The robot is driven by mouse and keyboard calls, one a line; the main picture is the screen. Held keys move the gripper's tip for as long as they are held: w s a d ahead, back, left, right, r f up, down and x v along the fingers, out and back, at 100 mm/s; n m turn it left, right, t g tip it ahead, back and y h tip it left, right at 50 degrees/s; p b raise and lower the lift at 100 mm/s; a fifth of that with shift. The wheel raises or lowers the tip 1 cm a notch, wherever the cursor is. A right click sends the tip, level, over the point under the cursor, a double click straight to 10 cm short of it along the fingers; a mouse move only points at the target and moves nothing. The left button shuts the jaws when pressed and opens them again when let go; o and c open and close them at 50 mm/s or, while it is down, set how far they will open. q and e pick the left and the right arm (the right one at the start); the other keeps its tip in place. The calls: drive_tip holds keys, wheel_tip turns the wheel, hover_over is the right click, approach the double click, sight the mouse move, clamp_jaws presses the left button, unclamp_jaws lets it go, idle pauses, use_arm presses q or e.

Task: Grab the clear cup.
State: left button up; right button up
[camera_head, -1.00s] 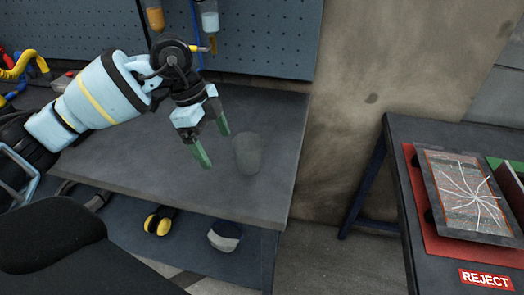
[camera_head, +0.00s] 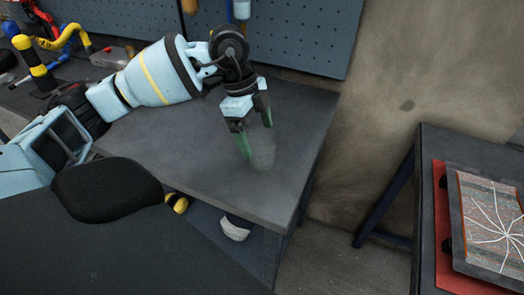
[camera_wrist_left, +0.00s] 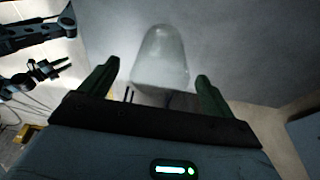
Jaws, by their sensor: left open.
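The clear cup (camera_head: 263,153) stands on the grey workbench (camera_head: 205,187) near its right end. It is faint and see-through. In the head view my left gripper (camera_head: 256,136) is open at the cup, its green fingers pointing down and partly overlapping the cup's left and upper side. In the left wrist view the cup (camera_wrist_left: 161,58) shows between and beyond the two open fingers (camera_wrist_left: 156,88), with space on both sides. Neither finger visibly presses on it. My right gripper is not in view.
A pegboard (camera_head: 290,35) stands behind the bench. Yellow and red piping (camera_head: 62,38) is at the back left. A separate table at right holds a red mat (camera_head: 440,225) and a framed cracked panel (camera_head: 492,222). The bench around the cup is clear.

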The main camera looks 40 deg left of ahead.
sight(263, 146)
use_arm(q)
drive_tip(key=shift+x, duration=2.75)
drive_tip(key=shift+w, duration=0.1)
drive_tip(key=c, duration=1.1)
drive_tip(key=shift+o, duration=0.2)
drive_tip(key=shift+r, duration=0.1)
drive_tip(key=shift+r, duration=0.4)
drive_tip(key=r, duration=0.2)
drive_tip(key=shift+s+r, duration=0.3)
drive_tip(key=shift+r, duration=0.05)
drive_tip(key=s+a, duration=0.1)
drive_tip(key=s, duration=0.3)
drive_tip(key=s+b, duration=0.1)
drive_tip(key=s, duration=0.4)
drive_tip(key=s+a+r, duration=0.1)
drive_tip(key=s, duration=0.3)
drive_tip(key=shift+s+a, duration=0.2)
drive_tip(key=shift+a, duration=0.15)
drive_tip(key=shift+s+a+r+b, duration=0.1)
drive_tip(key=shift+s+r+b, duration=0.15)
drive_tip(key=shift+s, duration=0.6)
